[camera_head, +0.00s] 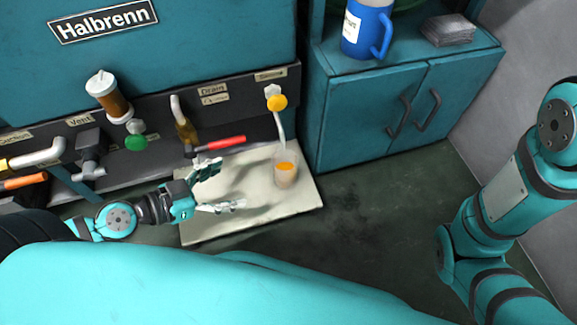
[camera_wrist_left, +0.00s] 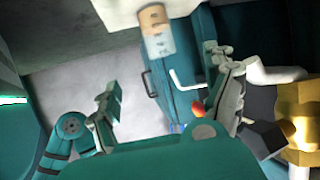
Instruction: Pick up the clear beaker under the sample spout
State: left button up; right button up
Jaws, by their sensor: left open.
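The clear beaker (camera_head: 286,172) stands upright on a pale board, below the sample spout (camera_head: 281,128) with its yellow knob. In the left wrist view the beaker (camera_wrist_left: 157,40) shows at the top, ahead of the fingers. My left gripper (camera_head: 226,186) is open and empty, to the left of the beaker and apart from it, with its fingers pointing towards it. In the left wrist view the open fingers (camera_wrist_left: 164,80) are spread on either side. My right arm shows at the right of the head view, but its gripper does not.
The pale board (camera_head: 215,229) lies on the floor. A red-handled valve (camera_head: 226,142) sticks out just behind my left gripper. A teal cabinet (camera_head: 370,118) stands to the right, with a blue jug (camera_head: 366,30) on top. Open floor (camera_head: 370,215) lies right of the board.

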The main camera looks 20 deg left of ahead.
pick_arm(q)
jog(key=p, duration=0.6)
send_near(295, 161)
jog(key=shift+w+d+f+p, duration=0.15)
jog(key=shift+w+f+p, duration=0.35)
jog(key=shift+f+p, duration=0.1)
jog(key=shift+x, duration=3.1)
jog(key=shift+c, duration=0.2)
jog(key=c, duration=1.4)
jog(key=shift+r+p, duration=0.2)
jog(key=shift+p, duration=0.1)
